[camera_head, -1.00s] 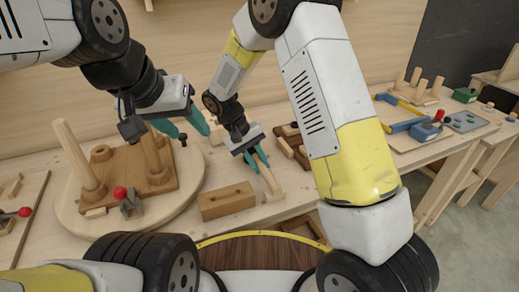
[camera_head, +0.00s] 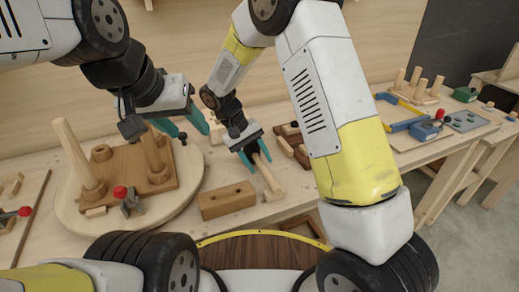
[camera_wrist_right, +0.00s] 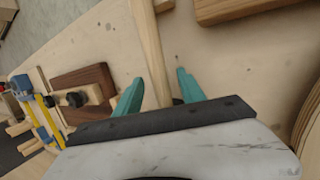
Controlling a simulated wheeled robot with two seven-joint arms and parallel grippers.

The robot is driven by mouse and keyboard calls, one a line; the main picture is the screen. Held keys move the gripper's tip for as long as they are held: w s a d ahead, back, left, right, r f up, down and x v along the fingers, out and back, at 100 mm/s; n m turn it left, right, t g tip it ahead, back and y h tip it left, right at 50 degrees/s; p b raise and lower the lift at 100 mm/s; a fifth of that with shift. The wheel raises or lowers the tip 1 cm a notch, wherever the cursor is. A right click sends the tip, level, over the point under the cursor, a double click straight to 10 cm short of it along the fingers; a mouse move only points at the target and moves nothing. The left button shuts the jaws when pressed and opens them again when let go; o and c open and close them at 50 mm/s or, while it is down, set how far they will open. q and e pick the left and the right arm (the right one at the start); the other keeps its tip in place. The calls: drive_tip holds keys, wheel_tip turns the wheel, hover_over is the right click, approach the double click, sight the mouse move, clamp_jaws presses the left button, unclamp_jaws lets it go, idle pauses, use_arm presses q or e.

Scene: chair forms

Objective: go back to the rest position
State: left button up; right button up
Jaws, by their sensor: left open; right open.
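My left gripper (camera_head: 189,124) is over the right side of the round wooden board, with its teal fingers apart and nothing seen between them. My right gripper (camera_head: 254,158) is low over the bench, right of the board, with its teal fingers apart. A light wooden stick (camera_head: 266,174) lies by the right fingers. In the right wrist view, the open right gripper (camera_wrist_right: 158,90) has the light stick (camera_wrist_right: 151,50) running between its fingers, with gaps at both sides.
The round board (camera_head: 187,209) carries a brown wooden base (camera_head: 125,172) with upright pegs and a red-knobbed clamp (camera_head: 128,200). A wooden block (camera_head: 227,200) lies in front of the right gripper. A blue-and-yellow tool (camera_head: 408,120) lies at the right.

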drive_tip(key=v, duration=0.6)
drive_tip(key=s+d+r+m+t+y, duration=0.2)
drive_tip(key=s+d+r+y, duration=0.3)
drive_tip(key=d+r, duration=0.65)
drive_tip(key=s+d+r+t+y, duration=0.1)
drive_tip(key=s+d+r+t, duration=0.1)
drive_tip(key=s, duration=0.4)
drive_tip(key=s+d+r+m+t+y, duration=0.1)
drive_tip(key=s+d+r+t, duration=0.2)
drive_tip(key=s+r, duration=0.2)
drive_tip(key=s, duration=0.2)
drive_tip(key=shift+s+d, duration=0.3)
drive_tip(key=shift+d, duration=0.05)
